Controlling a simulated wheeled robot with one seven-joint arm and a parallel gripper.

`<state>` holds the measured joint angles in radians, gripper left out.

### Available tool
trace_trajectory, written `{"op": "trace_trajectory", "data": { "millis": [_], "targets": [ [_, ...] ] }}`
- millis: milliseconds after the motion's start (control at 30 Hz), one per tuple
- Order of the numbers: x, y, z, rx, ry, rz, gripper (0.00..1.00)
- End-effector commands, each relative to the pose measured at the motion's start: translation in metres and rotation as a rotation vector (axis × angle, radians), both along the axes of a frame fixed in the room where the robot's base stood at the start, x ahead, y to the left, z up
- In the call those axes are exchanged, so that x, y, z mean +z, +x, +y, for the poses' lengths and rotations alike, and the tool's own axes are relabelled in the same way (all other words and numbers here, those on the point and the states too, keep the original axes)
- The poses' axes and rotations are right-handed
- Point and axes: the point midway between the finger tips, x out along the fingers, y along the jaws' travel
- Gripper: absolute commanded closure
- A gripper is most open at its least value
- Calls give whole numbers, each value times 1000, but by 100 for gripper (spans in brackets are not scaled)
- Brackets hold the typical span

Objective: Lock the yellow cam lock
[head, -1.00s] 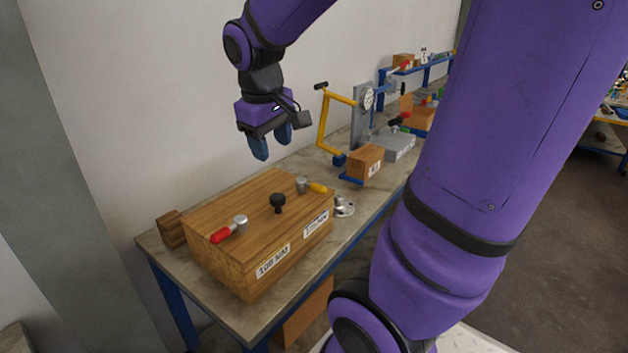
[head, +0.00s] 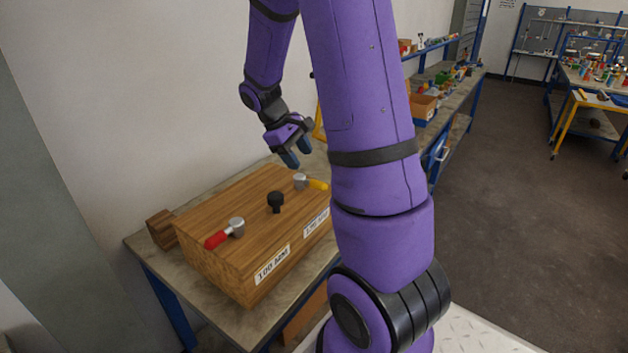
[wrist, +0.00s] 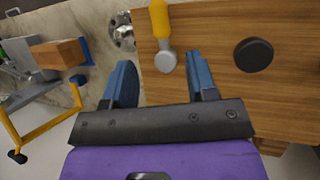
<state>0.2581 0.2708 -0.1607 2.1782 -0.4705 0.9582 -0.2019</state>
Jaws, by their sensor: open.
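The yellow cam lock (head: 316,184) sits on top of the wooden block at its far right, with a grey round hub (head: 300,181) and a yellow handle pointing right. In the wrist view the yellow handle (wrist: 159,18) points up, and the grey hub (wrist: 166,61) lies ahead of the gap between my fingers. My gripper (head: 297,159) is open and empty, above and just behind the hub; in the wrist view its two blue fingers (wrist: 163,82) are spread either side of the hub's line. I cannot tell the exact height between them.
The wooden block (head: 262,244) stands on a stone-topped bench (head: 150,246). A red-handled cam lock (head: 225,233) and a black knob (head: 275,202) are on its top. The wrist view shows a metal flange (wrist: 122,32) and a yellow frame (wrist: 45,135) to the left.

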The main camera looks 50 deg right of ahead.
Motion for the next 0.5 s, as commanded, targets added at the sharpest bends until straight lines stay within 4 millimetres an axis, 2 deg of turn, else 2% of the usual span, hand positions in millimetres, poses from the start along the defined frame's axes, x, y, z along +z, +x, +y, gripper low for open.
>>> {"op": "trace_trajectory", "data": {
  "millis": [300,500],
  "targets": [
    [-51,-20,-16,-3,2,5,48],
    [-72,-28,-23,-2,1,3,48]
  ]
}}
